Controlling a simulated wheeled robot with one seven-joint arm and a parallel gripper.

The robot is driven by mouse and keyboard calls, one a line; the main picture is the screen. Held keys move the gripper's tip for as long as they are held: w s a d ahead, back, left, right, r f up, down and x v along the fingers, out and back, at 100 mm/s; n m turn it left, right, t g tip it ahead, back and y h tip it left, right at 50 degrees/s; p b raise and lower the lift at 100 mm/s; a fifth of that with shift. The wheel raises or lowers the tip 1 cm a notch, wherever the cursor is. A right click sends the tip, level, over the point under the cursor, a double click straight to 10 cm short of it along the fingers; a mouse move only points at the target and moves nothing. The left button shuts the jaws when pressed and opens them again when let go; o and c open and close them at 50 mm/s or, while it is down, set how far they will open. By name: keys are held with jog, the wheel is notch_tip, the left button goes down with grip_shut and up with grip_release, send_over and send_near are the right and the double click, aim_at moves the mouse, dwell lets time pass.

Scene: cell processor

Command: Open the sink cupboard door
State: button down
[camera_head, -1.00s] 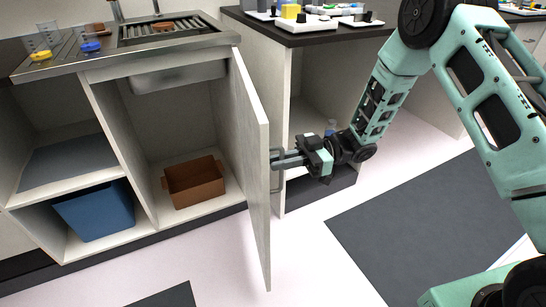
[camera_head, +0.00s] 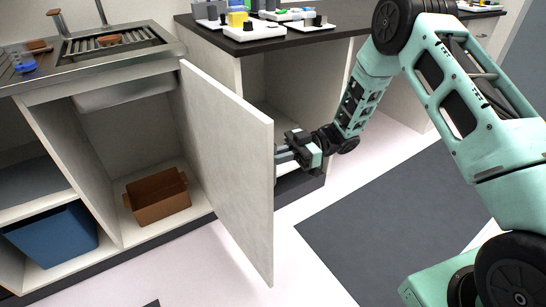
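The sink cupboard door (camera_head: 228,160) is a pale panel standing wide open, hinged at its left edge below the sink. Its inner face shows, and its free edge points toward the front. The sink cupboard's inside shows, with a brown box (camera_head: 158,197) on its floor. My gripper (camera_head: 278,154) is at the door's free edge on the outer side, where the handle is. The door hides the fingertips and most of the handle, so I cannot see whether the fingers are closed on it.
The sink counter (camera_head: 100,62) is above the cupboard. A blue bin (camera_head: 50,236) stands in the left compartment. A dark worktop (camera_head: 262,40) with instruments is behind the door. The pale floor (camera_head: 215,262) in front is clear.

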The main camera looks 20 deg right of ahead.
jog(key=c, duration=1.6)
grip_release()
jog(key=shift+c, duration=0.2)
jog(key=w+d, duration=0.2)
jog(key=d, duration=1.5)
jog(key=shift+w+d+p, duration=0.15)
jog(key=shift+w+p, duration=0.05)
jog(key=shift+p, duration=0.1)
